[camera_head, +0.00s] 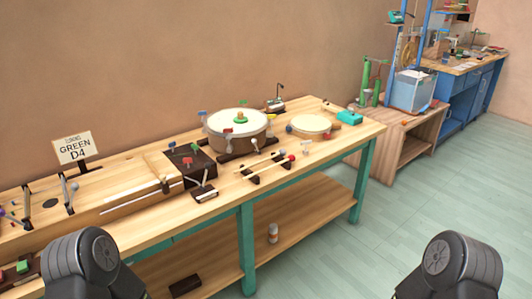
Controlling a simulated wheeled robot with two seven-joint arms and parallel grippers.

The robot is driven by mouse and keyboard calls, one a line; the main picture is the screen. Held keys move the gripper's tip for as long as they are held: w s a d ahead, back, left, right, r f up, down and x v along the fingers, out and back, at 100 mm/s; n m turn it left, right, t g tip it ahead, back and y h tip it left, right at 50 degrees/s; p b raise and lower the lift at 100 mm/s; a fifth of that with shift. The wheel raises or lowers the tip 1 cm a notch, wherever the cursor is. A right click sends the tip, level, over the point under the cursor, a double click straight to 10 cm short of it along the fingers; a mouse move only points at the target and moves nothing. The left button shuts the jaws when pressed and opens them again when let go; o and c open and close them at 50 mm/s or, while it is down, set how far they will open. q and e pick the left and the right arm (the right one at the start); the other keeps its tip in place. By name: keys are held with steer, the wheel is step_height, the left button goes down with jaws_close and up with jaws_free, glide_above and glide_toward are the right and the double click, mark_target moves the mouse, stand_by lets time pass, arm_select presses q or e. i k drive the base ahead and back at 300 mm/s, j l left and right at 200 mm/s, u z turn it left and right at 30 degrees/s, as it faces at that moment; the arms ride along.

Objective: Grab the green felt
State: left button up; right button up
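Several small green pieces are in view, and I cannot tell which is the green felt. One green piece (240,118) sits on top of the large white-topped drum (222,124). Another green piece (195,147) shows at a dark block (200,164) left of the drum, near a red and a blue piece. A sign reading "GREEN D4" (75,149) stands at the back left of the bench. Dark parts of my two arms show at the bottom corners; neither gripper is in view.
The wooden bench (150,232) has green legs and a lower shelf. Mallets with red heads (291,158) lie on a rack in front of the drum. A smaller round drum (312,124) and a teal object (349,117) are at the right. The floor at right is clear.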

mark_target(241, 119)
steer(key=i+l, duration=2.05)
steer(key=i+l+z, duration=0.05)
steer(key=i, duration=0.05)
